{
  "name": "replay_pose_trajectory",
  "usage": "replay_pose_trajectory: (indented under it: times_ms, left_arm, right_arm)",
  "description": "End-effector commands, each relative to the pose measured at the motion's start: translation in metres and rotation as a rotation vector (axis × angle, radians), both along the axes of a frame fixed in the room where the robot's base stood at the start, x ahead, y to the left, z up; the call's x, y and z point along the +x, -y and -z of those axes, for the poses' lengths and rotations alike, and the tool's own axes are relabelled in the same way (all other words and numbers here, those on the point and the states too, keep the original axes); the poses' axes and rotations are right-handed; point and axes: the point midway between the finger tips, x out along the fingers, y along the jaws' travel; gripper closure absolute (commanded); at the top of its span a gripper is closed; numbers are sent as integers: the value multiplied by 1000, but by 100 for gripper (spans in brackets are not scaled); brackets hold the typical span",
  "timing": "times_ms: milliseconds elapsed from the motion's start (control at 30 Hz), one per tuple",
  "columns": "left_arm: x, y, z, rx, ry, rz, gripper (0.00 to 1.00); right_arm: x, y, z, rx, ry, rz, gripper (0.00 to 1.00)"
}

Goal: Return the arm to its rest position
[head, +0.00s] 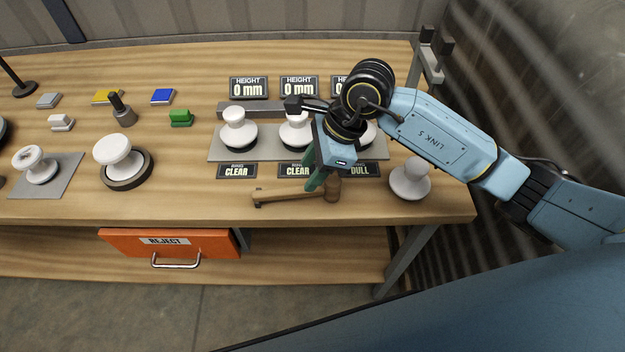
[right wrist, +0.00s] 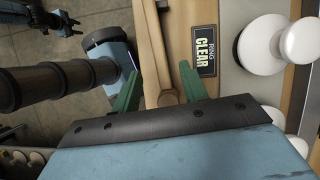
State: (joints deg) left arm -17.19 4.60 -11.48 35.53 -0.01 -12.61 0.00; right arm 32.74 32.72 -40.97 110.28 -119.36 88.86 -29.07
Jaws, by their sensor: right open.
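My right arm reaches in from the right in the head view, over the right part of the bench. Its right gripper (head: 314,184) has green fingers pointing down at a wooden mallet (head: 285,193) lying near the bench's front edge. In the right wrist view the fingers of the right gripper (right wrist: 160,90) stand apart, with a piece of wood between them. I cannot tell whether they touch the mallet.
White insulators (head: 238,130) stand on a grey plate (head: 222,152) under height displays; my arm partly hides the right one. Another insulator (head: 410,180) stands right of the plate, close to my forearm. An orange reject drawer (head: 200,243) is below the bench top.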

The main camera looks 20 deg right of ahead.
Motion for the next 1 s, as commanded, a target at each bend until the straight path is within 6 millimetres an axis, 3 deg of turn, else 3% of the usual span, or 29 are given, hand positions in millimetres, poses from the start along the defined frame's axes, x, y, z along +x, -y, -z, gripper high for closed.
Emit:
replay_pose_trajectory:
  times_ms: [200, 467, 600, 767, 900, 1000]
  left_arm:
    - [1, 0, 1, 0, 1, 0, 64]
    - [1, 0, 1, 0, 1, 0, 64]
    - [1, 0, 1, 0, 1, 0, 64]
    - [1, 0, 1, 0, 1, 0, 64]
    - [1, 0, 1, 0, 1, 0, 64]
    - [1, 0, 1, 0, 1, 0, 64]
  right_arm:
    - [0, 0, -30, 1, 2, 0, 57]
    - [-1, 0, -35, 0, -1, 0, 57]
    - [-5, -13, -37, 66, -9, -1, 57]
    - [-25, -62, -55, 361, -59, 15, 57]
    - [-43, -108, -100, 762, -156, 96, 57]
    - [-48, -122, -141, 1058, -247, 202, 57]
